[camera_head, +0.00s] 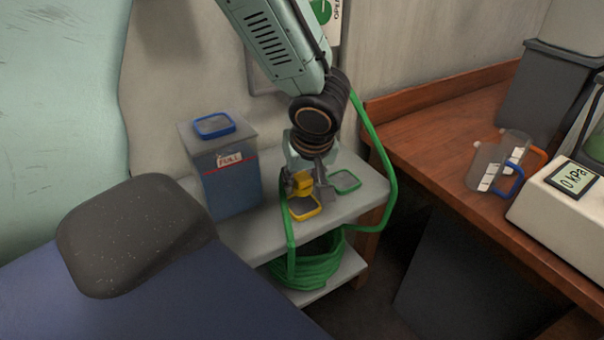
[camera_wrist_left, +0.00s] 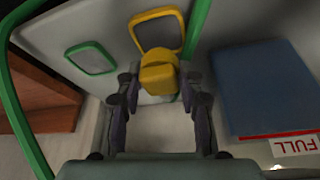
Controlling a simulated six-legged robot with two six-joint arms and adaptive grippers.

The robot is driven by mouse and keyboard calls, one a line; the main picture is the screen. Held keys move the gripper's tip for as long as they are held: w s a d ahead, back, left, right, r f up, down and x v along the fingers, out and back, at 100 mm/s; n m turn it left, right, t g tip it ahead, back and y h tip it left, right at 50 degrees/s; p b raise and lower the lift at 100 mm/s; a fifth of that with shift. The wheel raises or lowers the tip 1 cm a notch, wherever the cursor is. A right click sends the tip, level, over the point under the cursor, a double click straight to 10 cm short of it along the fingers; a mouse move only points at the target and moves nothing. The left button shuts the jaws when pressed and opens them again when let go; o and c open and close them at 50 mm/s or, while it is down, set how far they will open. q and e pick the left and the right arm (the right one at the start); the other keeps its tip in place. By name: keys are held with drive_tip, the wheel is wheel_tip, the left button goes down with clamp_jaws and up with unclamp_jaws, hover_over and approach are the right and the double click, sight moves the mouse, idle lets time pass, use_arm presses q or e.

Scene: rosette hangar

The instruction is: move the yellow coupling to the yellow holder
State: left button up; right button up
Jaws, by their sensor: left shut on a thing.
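The yellow coupling (camera_head: 302,181) is between the fingers of my left gripper (camera_head: 309,187), which is shut on it. In the left wrist view the coupling (camera_wrist_left: 158,73) shows at the fingertips. The yellow holder (camera_head: 305,208), a rounded yellow frame with a grey middle, lies on the grey shelf just in front of the coupling. In the left wrist view the coupling overlaps the near edge of the yellow holder (camera_wrist_left: 157,31). I cannot tell whether they touch. My right gripper is not in view.
A green holder (camera_head: 346,181) lies right of the yellow one. A blue box marked FULL (camera_head: 231,184), with a blue frame (camera_head: 214,126) on its lid, stands left. Green hose (camera_head: 389,190) loops around the shelf (camera_head: 245,235). A wooden bench (camera_head: 430,140) is at right.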

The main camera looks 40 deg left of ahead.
use_arm(q)
drive_tip(key=shift+w+a+f+b, duration=0.15)
drive_tip(key=shift+f+b, duration=0.45)
drive_tip(key=shift+f, duration=0.7)
drive_tip(key=shift+f+b, duration=0.1)
drive_tip(key=shift+b, duration=0.25)
drive_tip(key=shift+b, duration=0.35)
idle(0.4)
drive_tip(key=shift+b, duration=0.65)
idle(0.8)
